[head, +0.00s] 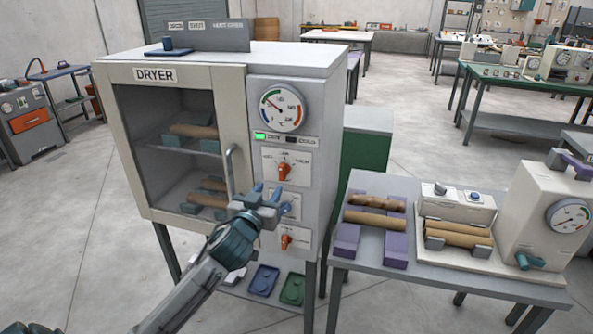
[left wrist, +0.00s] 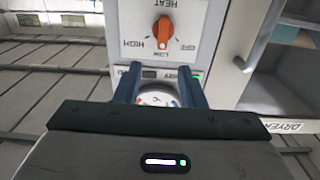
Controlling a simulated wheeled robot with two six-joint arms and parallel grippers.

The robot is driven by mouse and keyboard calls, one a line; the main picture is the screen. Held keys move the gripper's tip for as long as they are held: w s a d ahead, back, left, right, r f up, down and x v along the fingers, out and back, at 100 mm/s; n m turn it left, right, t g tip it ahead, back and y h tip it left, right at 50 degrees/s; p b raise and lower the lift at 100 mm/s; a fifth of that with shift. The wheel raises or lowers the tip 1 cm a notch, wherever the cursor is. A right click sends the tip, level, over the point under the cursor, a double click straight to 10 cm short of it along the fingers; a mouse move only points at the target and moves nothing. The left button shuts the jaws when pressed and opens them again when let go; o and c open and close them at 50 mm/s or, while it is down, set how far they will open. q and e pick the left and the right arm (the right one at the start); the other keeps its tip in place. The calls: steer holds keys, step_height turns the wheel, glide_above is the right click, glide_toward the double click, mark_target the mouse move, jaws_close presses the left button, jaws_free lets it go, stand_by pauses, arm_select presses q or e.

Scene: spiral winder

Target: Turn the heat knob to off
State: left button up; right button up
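The heat knob (head: 284,171) is an orange knob on a white plate on the dryer's front panel (head: 254,92), below the round gauge. It also shows in the left wrist view (left wrist: 163,31), upside down, with HIGH, LOW and OFF labels around it. The knob stands about upright, its pale tip toward LOW. My left gripper (head: 268,190) is in front of the panel, just below the heat knob in the head view. Its two blue fingers are apart and empty in the left wrist view (left wrist: 159,84), not around the knob. My right gripper is out of view.
The dryer door (head: 231,130) with its vertical handle (head: 230,168) is shut, left of the panel. A lower orange knob (head: 285,242) sits below my gripper. A green light (head: 260,135) is lit under the gauge (head: 282,110). A side table (head: 340,263) stands at right.

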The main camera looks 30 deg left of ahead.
mark_target(281, 171)
arm_select(q)
steer(key=p+x, duration=0.3)
steer(key=x, duration=0.6)
steer(key=shift+w+a+p, duration=0.2)
steer(key=shift+w+p, duration=0.05)
steer(key=shift+p, duration=0.1)
steer(key=shift+w+a+f, duration=0.15)
steer(key=shift+w+a, duration=0.05)
steer(key=shift+w, duration=0.3)
jaws_close()
